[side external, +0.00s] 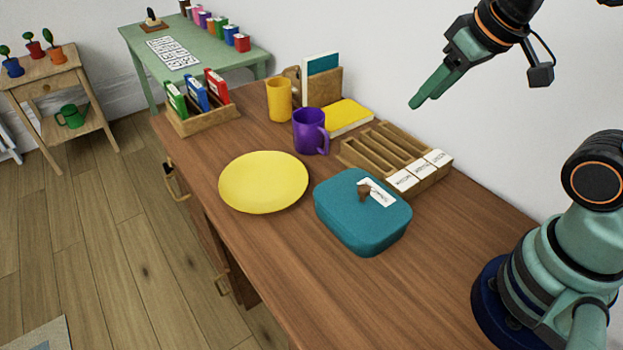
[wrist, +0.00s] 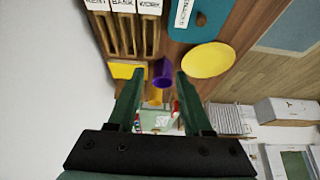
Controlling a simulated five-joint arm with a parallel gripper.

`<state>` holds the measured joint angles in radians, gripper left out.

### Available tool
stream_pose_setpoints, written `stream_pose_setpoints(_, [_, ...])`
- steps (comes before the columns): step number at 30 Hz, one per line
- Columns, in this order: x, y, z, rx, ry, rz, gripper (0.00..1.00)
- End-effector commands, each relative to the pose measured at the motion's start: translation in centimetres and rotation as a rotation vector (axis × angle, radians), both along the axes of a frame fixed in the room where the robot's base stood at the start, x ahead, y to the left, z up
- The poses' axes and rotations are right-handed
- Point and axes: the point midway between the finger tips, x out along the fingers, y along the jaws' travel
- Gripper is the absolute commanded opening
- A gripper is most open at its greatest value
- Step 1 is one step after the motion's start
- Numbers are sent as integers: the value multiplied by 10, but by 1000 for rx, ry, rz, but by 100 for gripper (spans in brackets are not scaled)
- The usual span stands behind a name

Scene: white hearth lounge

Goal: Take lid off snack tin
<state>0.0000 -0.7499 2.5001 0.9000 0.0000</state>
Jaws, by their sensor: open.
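The teal snack tin (side external: 358,225) stands on the wooden desk with its teal lid (side external: 340,190) on. The lid has a brown knob (side external: 364,192) and a white label beside it. The lid also shows at the top edge of the wrist view (wrist: 210,15), partly cut off, with its knob (wrist: 201,19). My gripper (side external: 415,105) is raised above the desk at the back right, up and away from the tin. In the wrist view my gripper (wrist: 156,80) has its two fingers spread apart with nothing held between them.
A yellow plate (side external: 263,182) lies left of the tin. A compartment tray (side external: 385,150) with white cards stands close behind it. A purple mug (side external: 309,131), yellow mug (side external: 279,100), yellow book (side external: 347,115) and book box (side external: 205,118) stand farther back. The desk in front of the tin is clear.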

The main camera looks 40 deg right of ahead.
Motion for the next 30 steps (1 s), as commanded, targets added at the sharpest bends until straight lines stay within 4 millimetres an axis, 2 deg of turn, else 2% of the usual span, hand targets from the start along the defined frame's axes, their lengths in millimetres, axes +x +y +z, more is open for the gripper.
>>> stream_pose_setpoints(1, [0, 0, 0, 0, 0, 0, 50])
stream_pose_setpoints(2, [0, 0, 0, 0, 0, 0, 62])
stream_pose_setpoints(3, [0, 0, 0, 0, 0, 0, 66])
stream_pose_setpoints(12, [0, 1, 0, -5, 3, 11, 66])
stream_pose_setpoints(16, [3, 7, -2, -53, 41, 127, 66])
stream_pose_setpoints(20, [10, 20, -9, -155, 121, 398, 66])
stream_pose_setpoints(30, [28, 64, -36, -381, 310, 1298, 66])
